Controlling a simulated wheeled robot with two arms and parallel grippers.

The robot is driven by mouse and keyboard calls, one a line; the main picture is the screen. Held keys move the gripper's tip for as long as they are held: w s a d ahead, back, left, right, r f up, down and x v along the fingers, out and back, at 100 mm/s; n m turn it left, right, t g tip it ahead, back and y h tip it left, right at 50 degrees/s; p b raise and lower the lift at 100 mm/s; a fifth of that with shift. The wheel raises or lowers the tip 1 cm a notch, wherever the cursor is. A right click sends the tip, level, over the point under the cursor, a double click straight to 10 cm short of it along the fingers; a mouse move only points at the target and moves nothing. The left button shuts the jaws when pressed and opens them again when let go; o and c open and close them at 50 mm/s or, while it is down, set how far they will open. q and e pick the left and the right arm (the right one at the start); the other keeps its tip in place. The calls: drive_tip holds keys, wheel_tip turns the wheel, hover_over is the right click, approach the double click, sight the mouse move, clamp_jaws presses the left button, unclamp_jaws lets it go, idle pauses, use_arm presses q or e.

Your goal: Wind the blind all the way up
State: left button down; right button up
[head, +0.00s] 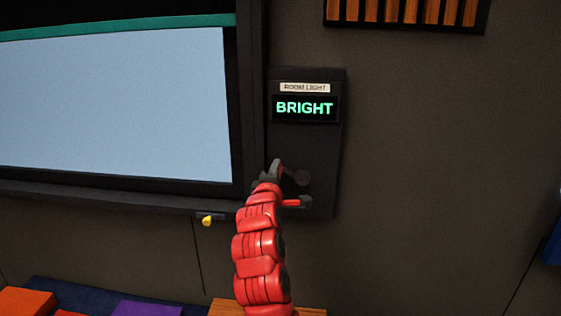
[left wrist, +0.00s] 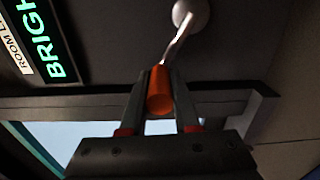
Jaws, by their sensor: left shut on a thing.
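The dark blind (head: 90,12) shows in the head view only at the top left, edged below by a teal bar (head: 130,25). Its upper part is out of frame. Pale window pane (head: 110,105) is uncovered below the bar. The crank has a round hub (head: 302,178) on the dark wall panel. In the left wrist view, a thin metal crank arm (left wrist: 180,40) runs from the hub to an orange knob (left wrist: 159,92). My left gripper (left wrist: 160,90) is shut on that knob; in the head view the gripper (head: 273,172) is beside the hub. My right gripper is not in view.
The panel's display (head: 305,108) reads BRIGHT under a ROOM LIGHT label (head: 305,87). A dark window frame (head: 250,100) stands close to its left. A small yellow piece (head: 207,220) is below the sill. A slatted wooden unit (head: 405,12) is at upper right. Bare wall lies right.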

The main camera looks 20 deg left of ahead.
use_arm(q)
drive_tip(key=f+n+p, duration=0.1)
drive_tip(key=n+p, duration=0.1)
drive_tip(key=n, duration=0.1)
drive_tip(key=shift+a+f, duration=0.2)
drive_tip(key=shift+f, duration=0.2)
drive_tip(key=shift+f+n+p, duration=0.4)
drive_tip(key=shift+n+p, duration=0.1)
drive_tip(key=shift+p, duration=0.05)
drive_tip(key=shift+s, duration=0.1)
drive_tip(key=c, duration=0.9)
unclamp_jaws()
drive_tip(key=shift+o, duration=1.2)
drive_tip(key=shift+w, duration=0.2)
drive_tip(key=shift+s+a, duration=0.1)
drive_tip(key=shift+s, duration=0.1)
